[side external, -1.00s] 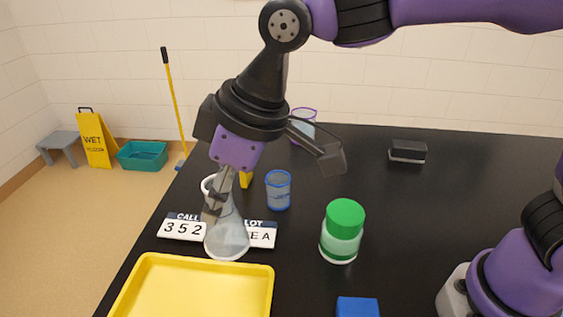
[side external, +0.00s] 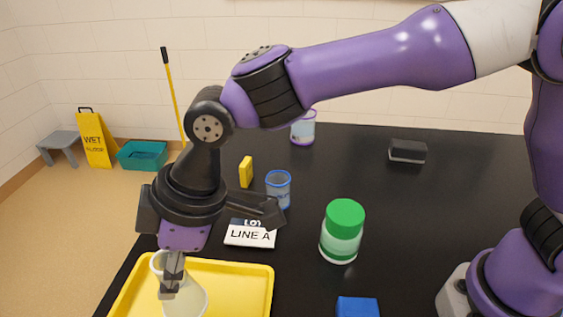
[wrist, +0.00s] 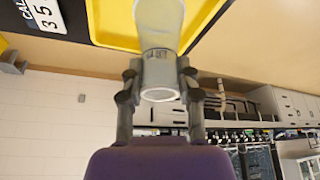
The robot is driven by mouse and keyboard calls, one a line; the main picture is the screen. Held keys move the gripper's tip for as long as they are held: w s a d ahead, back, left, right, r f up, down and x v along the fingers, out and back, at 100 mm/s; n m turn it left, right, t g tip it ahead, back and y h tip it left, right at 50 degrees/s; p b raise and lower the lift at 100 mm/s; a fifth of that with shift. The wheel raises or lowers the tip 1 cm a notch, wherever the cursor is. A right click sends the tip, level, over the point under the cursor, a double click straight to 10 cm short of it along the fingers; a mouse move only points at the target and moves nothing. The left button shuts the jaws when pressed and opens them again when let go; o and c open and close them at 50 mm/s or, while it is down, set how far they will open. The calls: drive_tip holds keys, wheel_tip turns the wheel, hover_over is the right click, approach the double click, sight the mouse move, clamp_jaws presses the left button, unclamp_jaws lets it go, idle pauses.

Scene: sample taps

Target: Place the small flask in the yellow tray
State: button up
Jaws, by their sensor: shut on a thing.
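The small flask (side external: 186,296) is pale and translucent with a wide lower body and a narrower neck. My gripper (side external: 171,284) is shut on its neck in the side external view. The flask appears over the near-left part of the yellow tray (side external: 252,282); I cannot tell whether its base touches the tray floor. In the wrist view the two fingers of my gripper (wrist: 157,80) stand on either side of the flask's neck (wrist: 158,50), and the yellow tray (wrist: 115,25) shows behind it.
A green-lidded jar (side external: 342,232) stands right of the tray, with a blue block (side external: 357,307) at the near edge. A blue-rimmed beaker (side external: 278,190), a label plate (side external: 250,234) and a yellow block (side external: 246,172) are behind the tray. A black block (side external: 408,151) lies far right.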

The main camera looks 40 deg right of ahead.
drive_tip(key=shift+w+f, duration=0.25)
drive_tip(key=shift+f, duration=1.9)
drive_tip(key=o, duration=1.1)
drive_tip(key=shift+f, duration=0.1)
drive_tip(key=shift+c, duration=0.2)
